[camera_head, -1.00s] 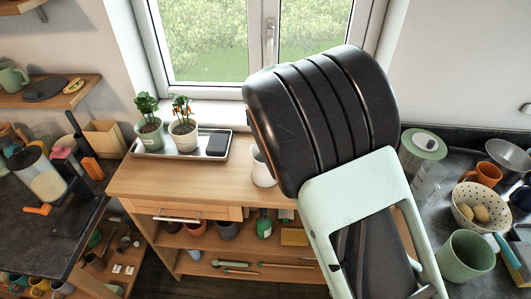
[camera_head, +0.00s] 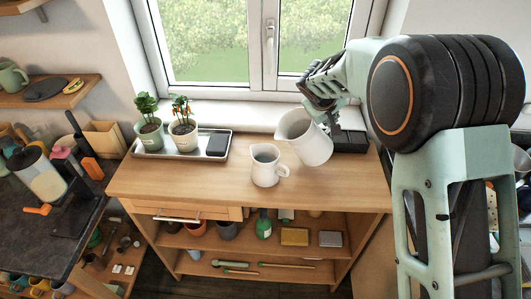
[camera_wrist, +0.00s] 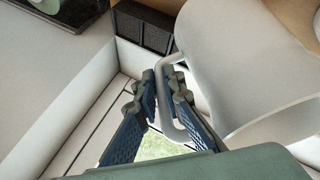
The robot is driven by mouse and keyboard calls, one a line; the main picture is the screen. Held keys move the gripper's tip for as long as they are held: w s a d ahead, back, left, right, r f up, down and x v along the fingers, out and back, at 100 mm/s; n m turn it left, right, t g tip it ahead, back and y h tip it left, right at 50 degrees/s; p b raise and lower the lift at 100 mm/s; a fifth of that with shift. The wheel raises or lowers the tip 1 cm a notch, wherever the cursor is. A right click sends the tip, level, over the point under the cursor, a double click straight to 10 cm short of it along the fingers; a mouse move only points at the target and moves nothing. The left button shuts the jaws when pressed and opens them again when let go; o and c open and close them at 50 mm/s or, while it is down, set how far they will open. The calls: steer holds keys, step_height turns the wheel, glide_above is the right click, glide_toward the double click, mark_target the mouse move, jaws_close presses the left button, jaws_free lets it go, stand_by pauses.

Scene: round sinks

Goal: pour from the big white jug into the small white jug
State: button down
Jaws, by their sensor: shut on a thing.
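The big white jug (camera_head: 304,138) is held above the wooden counter, tilted to the left toward the small jug. My gripper (camera_head: 326,103) is shut on its handle at its upper right. In the wrist view my gripper (camera_wrist: 168,97) has its fingers on either side of the handle of the big white jug (camera_wrist: 225,65). The small white jug (camera_head: 265,166) stands upright on the counter, its handle to the right. The big jug's mouth is just above and to the right of the small jug's mouth, apart from it. No liquid stream is visible.
A tray (camera_head: 206,148) with two potted plants (camera_head: 184,131) and a dark box stands at the counter's left. A black box (camera_head: 349,141) is behind the big jug at right. The window (camera_head: 268,50) is behind. The counter's front is clear.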

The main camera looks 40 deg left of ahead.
steer(key=shift+w+d+f+g+y, duration=0.25)
steer(key=shift+w+d+g+y, duration=0.1)
steer(key=shift+w+g, duration=0.25)
steer(key=shift+w+d+m+g+y, duration=0.3)
steer(key=shift+w+g+y, duration=0.05)
steer(key=shift+w+g, duration=0.2)
steer(key=shift+w+d+f+m+g+y, duration=0.2)
steer(key=shift+w+f+g+y, duration=0.25)
steer(key=shift+g, duration=0.35)
steer(key=shift+w+d+f+m+g+y, duration=0.25)
steer(key=shift+f+g+y, duration=0.15)
steer(key=shift+g+y, duration=0.25)
